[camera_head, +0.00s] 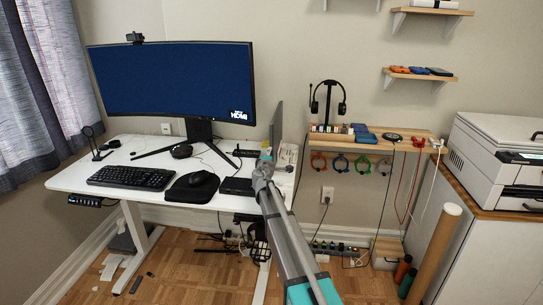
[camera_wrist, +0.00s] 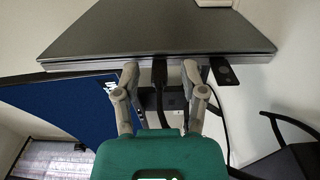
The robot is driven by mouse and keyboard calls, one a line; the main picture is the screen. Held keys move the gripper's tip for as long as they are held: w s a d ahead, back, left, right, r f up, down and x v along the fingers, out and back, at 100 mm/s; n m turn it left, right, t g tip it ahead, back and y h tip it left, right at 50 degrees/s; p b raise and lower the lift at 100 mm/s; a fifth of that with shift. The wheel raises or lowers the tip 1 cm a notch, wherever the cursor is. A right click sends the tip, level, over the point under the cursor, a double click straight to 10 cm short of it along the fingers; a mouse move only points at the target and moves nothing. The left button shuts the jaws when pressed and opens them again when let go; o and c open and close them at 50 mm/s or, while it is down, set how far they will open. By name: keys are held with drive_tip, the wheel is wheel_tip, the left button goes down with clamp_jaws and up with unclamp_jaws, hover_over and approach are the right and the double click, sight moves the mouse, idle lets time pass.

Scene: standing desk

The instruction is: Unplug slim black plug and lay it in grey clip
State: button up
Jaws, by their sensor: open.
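My gripper (camera_wrist: 160,70) is open in the wrist view, with one finger on each side of a slim black plug (camera_wrist: 160,78). The plug sits at the edge of a thin grey slab, which looks like a laptop (camera_wrist: 165,30), and a dark cable runs from it towards me. A gap shows between the plug and each finger. In the head view my gripper (camera_head: 264,168) is at the right end of the white desk, by the thin upright laptop (camera_head: 277,125). The plug is too small to make out there. I cannot pick out the grey clip for certain in either view.
The white desk (camera_head: 70,180) holds a keyboard (camera_head: 132,178), a mouse on a black pad (camera_head: 192,188) and a large monitor (camera_head: 170,80). A wooden shelf (camera_head: 375,142) with hanging cables is to the right. A small dark piece (camera_wrist: 223,73) is right of the fingers.

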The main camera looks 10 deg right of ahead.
idle(0.9)
clamp_jaws()
drive_tip(key=shift+s, duration=0.2)
drive_tip(key=shift+s+a, duration=0.15)
drive_tip(key=shift+s, duration=0.2)
drive_tip(key=shift+v, duration=0.9)
drive_tip(key=shift+v, duration=1.4)
drive_tip(key=shift+s+a, duration=0.1)
drive_tip(key=shift+s, duration=0.05)
